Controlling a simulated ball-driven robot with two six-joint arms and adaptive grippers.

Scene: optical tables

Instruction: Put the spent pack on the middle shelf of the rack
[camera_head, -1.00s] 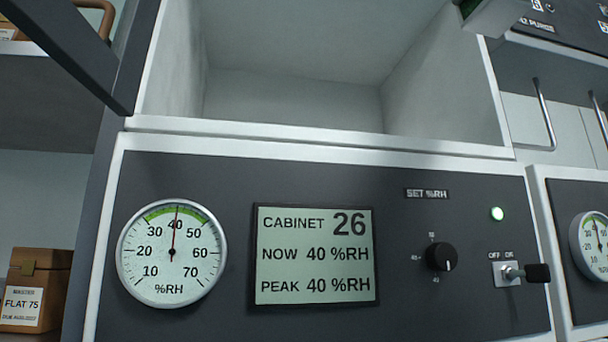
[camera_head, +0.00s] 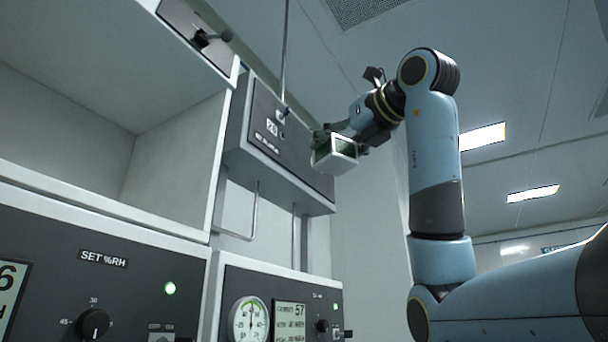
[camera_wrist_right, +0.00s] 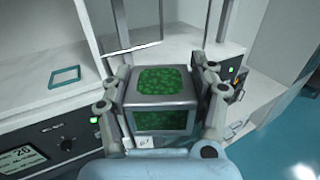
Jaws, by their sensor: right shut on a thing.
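The pack (camera_wrist_right: 162,90) is a small grey-framed box with green granular windows on its top and side. My right gripper (camera_head: 338,150) is shut on it, with a finger on each side of the box in the right wrist view. In the head view the pack (camera_head: 335,155) is held up in front of the dark purge unit's lower right part. The rack is not clearly visible in the current frames. My left gripper is not in view.
The open cabinet (camera_head: 60,187) stands at the left, above a panel with a knob (camera_head: 94,323) and a lit green lamp. The dark purge unit (camera_head: 262,128) is mounted beside it. Below is another panel with a gauge (camera_head: 250,320) and display reading 57.

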